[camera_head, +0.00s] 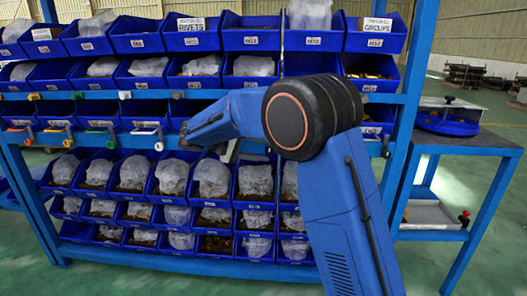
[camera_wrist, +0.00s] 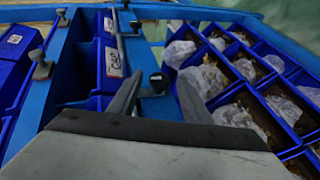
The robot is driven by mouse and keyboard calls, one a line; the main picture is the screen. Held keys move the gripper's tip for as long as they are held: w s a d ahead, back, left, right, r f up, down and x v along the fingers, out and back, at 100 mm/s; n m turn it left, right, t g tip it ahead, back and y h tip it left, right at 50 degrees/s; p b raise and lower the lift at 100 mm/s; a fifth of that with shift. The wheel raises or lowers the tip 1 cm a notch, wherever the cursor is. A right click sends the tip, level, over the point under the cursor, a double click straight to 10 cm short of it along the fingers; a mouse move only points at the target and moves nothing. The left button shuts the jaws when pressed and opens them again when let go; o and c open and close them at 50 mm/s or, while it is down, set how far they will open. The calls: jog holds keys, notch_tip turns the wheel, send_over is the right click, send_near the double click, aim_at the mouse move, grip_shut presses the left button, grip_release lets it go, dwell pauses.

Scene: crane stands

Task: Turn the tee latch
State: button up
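My gripper (camera_wrist: 160,80) is open, with one finger on each side of a dark, round-topped handle (camera_wrist: 157,81) on the blue rail in the wrist view. The handle seems to lie beyond the fingertips; I cannot tell whether they touch it. I cannot tell for sure which one is the tee latch. In the head view my gripper (camera_head: 226,152) is by the lower rail, partly hidden behind my arm.
Blue bins with bagged parts (camera_head: 213,178) fill the rack below the rail. A label card (camera_wrist: 113,62) is left of my fingers. Handles with coloured ends (camera_head: 77,95) line the upper rail. A blue side table (camera_head: 455,140) stands right. The floor in front is clear.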

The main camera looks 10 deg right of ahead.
jog(key=v, duration=1.7)
jog(key=shift+a, duration=0.2)
jog(key=shift+r, duration=0.15)
jog(key=s+d+f+n+y, duration=0.1)
jog(key=s+d+y, duration=0.3)
jog(key=s+d, duration=0.6)
jog(key=s+d+n+y, duration=0.1)
jog(key=s+d+y, duration=0.2)
jog(key=s+d, duration=0.65)
jog(key=s+d+f+t+y, duration=0.1)
jog(key=s+d+f+y, duration=0.1)
jog(key=s+f, duration=0.2)
jog(key=s+d+f+m+t+y, duration=0.1)
jog(key=s+f, duration=0.4)
jog(key=s, duration=0.6)
jog(key=s+d+f+t+y, duration=0.1)
jog(key=s+f+y, duration=0.3)
jog(key=s, duration=0.4)
jog(key=shift+d+f+m, duration=0.3)
jog(key=shift+d+f, duration=0.45)
jog(key=shift+d, duration=0.15)
jog(key=shift+s, duration=0.1)
